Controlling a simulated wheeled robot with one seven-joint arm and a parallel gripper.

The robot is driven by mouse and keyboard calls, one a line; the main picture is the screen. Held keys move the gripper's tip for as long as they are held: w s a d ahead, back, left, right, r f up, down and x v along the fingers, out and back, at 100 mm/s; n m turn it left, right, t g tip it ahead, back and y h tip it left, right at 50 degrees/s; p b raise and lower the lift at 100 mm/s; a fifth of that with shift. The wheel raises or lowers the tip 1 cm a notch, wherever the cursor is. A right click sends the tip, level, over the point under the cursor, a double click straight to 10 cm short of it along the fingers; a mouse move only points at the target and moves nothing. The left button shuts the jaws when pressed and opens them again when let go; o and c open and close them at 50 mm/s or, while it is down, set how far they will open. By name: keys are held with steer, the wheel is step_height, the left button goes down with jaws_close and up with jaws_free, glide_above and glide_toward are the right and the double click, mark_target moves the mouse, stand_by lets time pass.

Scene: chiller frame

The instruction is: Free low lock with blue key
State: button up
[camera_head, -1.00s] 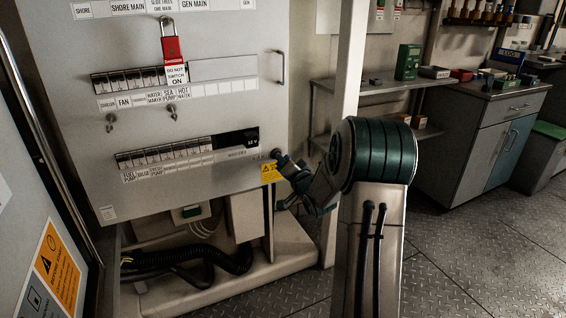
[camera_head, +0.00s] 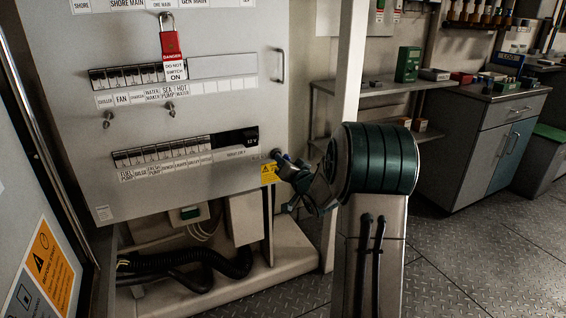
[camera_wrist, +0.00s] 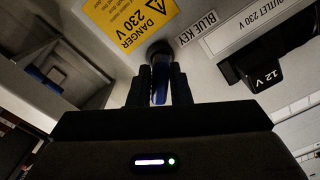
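The blue key (camera_wrist: 160,90) stands between the two fingers of my gripper (camera_wrist: 160,88) in the wrist view. Its blue body fills the gap, and the fingers appear closed on its sides. Its far end meets a dark round lock (camera_wrist: 159,48) on the panel, beside the label "BLUE KEY" (camera_wrist: 196,31). In the head view my gripper (camera_head: 287,170) is at the panel's lower right edge, and the low lock (camera_head: 277,154) is partly hidden by it. How the key is turned inside the lock cannot be seen.
A yellow "DANGER 230 V" label (camera_wrist: 130,22) and a black 12 V socket (camera_wrist: 255,68) flank the lock. A red padlock (camera_head: 171,44) hangs higher on the grey panel (camera_head: 230,110). A white post (camera_head: 346,70) stands close to my arm. Black hoses (camera_head: 205,262) lie below.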

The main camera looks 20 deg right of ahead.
steer(key=shift+f+n+b, duration=0.1)
steer(key=shift+n+b, duration=0.3)
steer(key=shift+b, duration=0.05)
steer(key=shift+n+b, duration=0.95)
steer(key=shift+n, duration=0.05)
steer(key=shift+n+b, duration=0.3)
steer(key=shift+b, duration=0.15)
steer(key=shift+n+b, duration=0.95)
steer(key=shift+n, duration=0.15)
steer(key=shift+n+b, duration=0.6)
steer(key=shift+b, duration=0.1)
steer(key=o, duration=1)
